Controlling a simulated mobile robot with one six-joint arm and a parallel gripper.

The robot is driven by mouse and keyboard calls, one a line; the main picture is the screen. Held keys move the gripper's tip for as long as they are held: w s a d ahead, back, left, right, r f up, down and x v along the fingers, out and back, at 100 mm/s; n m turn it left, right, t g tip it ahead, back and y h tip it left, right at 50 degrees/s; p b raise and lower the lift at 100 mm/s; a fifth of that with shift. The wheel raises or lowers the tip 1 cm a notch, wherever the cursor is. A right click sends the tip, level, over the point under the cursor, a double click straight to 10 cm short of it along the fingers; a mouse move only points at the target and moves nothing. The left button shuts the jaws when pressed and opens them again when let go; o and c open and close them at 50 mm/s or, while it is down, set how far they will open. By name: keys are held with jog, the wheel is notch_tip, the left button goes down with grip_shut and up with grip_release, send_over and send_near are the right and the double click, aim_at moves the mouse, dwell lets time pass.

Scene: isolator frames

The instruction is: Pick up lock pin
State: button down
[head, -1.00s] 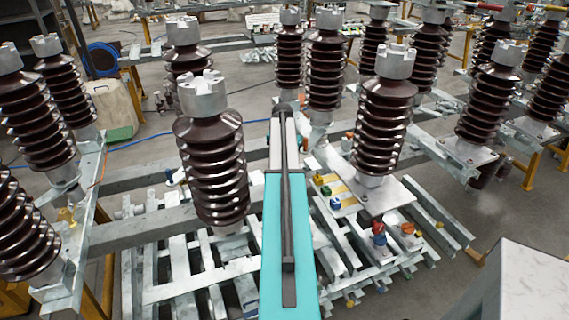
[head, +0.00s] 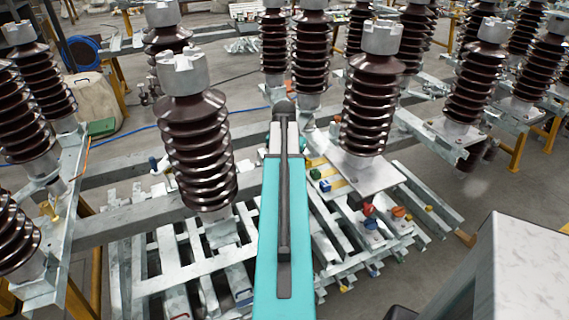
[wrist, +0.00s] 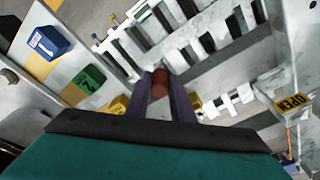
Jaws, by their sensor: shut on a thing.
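In the wrist view my gripper (wrist: 161,97) reaches forward with its two dark fingers close together. A dull red, round-ended piece, which looks like the lock pin (wrist: 160,82), sits between the fingertips. My gripper is shut on it. Only its red end shows; the rest is hidden by the fingers or points away from me. In the head view my teal arm covers the middle, and I cannot make out the fingers or the held pin there.
Blue (wrist: 45,42), green (wrist: 87,81) and yellow (wrist: 118,105) blocks sit on the metal to the left. Slatted metal frames (head: 185,271) lie below, and tall brown ribbed insulators (head: 197,140) stand either side of my arm.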

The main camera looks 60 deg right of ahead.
jog(key=shift+s+a, duration=0.5)
jog(key=shift+s, duration=0.2)
jog(key=shift+r, duration=0.15)
jog(key=shift+r+p, duration=2.1)
jog(key=shift+r, duration=0.8)
